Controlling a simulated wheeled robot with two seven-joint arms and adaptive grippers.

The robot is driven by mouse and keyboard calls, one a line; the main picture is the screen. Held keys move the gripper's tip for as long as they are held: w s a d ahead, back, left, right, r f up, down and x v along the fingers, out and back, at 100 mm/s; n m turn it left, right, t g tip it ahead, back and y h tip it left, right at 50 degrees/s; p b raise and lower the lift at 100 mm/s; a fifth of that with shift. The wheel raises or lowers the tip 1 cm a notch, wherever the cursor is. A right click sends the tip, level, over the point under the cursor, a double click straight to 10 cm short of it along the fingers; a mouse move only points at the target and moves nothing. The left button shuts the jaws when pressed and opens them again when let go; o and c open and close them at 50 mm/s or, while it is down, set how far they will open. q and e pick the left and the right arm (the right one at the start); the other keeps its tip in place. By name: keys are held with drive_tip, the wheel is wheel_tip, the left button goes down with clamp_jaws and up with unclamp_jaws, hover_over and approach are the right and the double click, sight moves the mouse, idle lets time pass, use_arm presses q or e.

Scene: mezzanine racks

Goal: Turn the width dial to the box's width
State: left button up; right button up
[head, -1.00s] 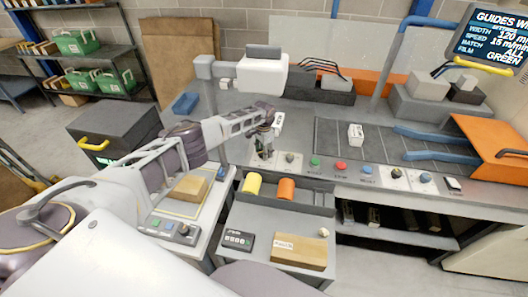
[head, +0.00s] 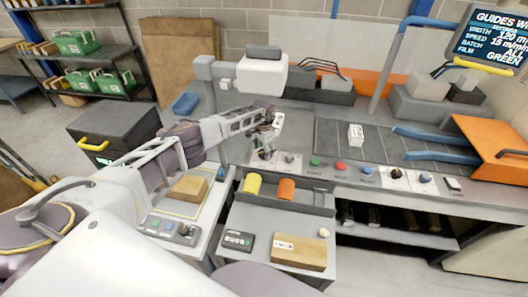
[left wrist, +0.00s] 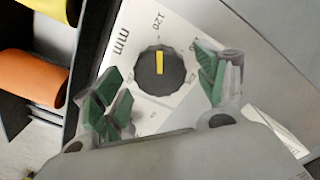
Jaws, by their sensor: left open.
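The width dial (left wrist: 160,70) is a round black knob with a yellow pointer line. It sits on a white plate marked "120" and "mm" in the left wrist view; other scale marks are partly covered. My left gripper (left wrist: 160,88) is open, its green-padded fingers on either side of the dial; I cannot tell whether they touch it. In the head view my left gripper (head: 266,150) is at the front edge of the machine and largely hides the dial. The screen (head: 495,38) reads width 120 mm. My right gripper is not in view.
A cardboard box (head: 188,188) lies on the left stand, another box (head: 298,253) on the front table. A small white carton (head: 356,134) stands on the belt. Yellow (head: 252,184) and orange (head: 286,190) rolls lie close below the gripper. Another knob (head: 290,159) is just right.

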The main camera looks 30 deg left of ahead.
use_arm(q)
wheel_tip(320, 180, up, 11)
drive_tip(key=shift+r, duration=0.15)
idle(0.6)
drive_tip(key=shift+s+a, duration=0.1)
drive_tip(key=shift+s, duration=0.05)
idle(0.5)
